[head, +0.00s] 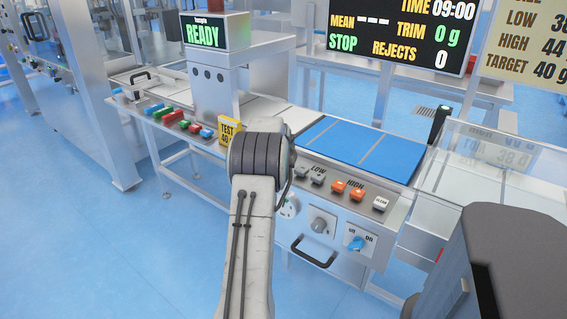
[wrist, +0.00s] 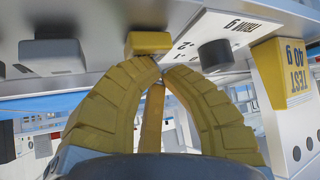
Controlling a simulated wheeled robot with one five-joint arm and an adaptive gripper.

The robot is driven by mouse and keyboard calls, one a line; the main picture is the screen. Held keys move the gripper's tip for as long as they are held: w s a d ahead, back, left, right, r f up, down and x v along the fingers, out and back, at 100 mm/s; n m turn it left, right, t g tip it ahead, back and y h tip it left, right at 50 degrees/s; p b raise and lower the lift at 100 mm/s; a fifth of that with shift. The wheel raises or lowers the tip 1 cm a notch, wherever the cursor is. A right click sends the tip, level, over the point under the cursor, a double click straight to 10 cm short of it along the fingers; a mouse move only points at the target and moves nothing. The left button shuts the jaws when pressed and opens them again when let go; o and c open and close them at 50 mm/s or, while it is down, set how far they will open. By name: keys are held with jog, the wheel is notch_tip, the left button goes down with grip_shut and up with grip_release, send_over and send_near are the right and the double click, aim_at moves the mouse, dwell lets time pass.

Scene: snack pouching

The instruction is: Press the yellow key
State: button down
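The yellow key (wrist: 148,43) shows at the top middle of the wrist view, on the panel, which appears upside down there. My gripper (wrist: 163,66) has ridged yellow fingers whose tips come together, with nothing seen held at the tips. The tips are right at the near edge of the yellow key; I cannot tell whether they touch it or whether it is pressed. In the head view my arm hides both the gripper and the yellow key.
In the wrist view a grey key (wrist: 52,55) is left of the yellow key, a black knob (wrist: 215,55) right. A yellow TEST block (wrist: 270,75) stands further right. The head view shows orange keys (head: 338,187), a blue belt (head: 345,143) and a READY display (head: 205,33).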

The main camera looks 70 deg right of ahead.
dwell(0.4)
jog(key=shift+r+p, duration=0.7)
jog(key=shift+r, duration=0.2)
jog(key=shift+r, duration=0.15)
jog(key=shift+r+p, duration=1.8)
jog(key=shift+r, duration=0.55)
